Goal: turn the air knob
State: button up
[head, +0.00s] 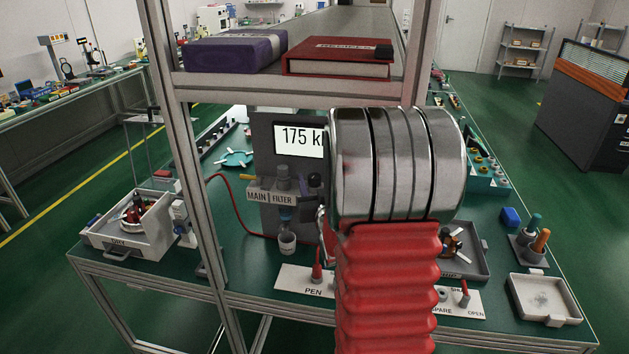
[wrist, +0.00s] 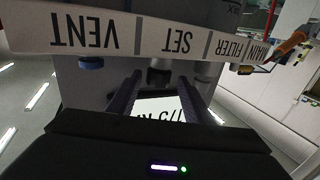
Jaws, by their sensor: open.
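The air unit is a dark grey panel (head: 265,150) with a display reading "175 k", its end cut off by my arm in the head view. In the wrist view the panel is upside down, with a label strip (wrist: 130,35) reading VENT, SET, FILTER and MAIN. A dark round knob (wrist: 159,76) sits by the SET label. My gripper (wrist: 160,84) is open, its two dark fingers on either side of that knob in the picture. I cannot tell whether they touch it.
A blue-capped part (wrist: 91,63) sits by VENT. An orange handle (wrist: 290,44) is by MAIN. A purple box (head: 235,52) and red book (head: 338,57) lie on the shelf above. A grey tray (head: 130,225) stands left. A frame post (head: 190,150) stands left of the panel.

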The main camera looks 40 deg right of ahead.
jog(key=shift+s+d, duration=0.1)
jog(key=shift+c, duration=0.5)
jog(key=c, duration=1)
jog(key=shift+o, duration=0.2)
jog(key=shift+s+d+n+t+y, duration=0.1)
jog(key=shift+n+t+y, duration=0.2)
jog(key=shift+n+y, duration=0.3)
jog(key=o, duration=1.1)
jog(key=shift+c, duration=0.2)
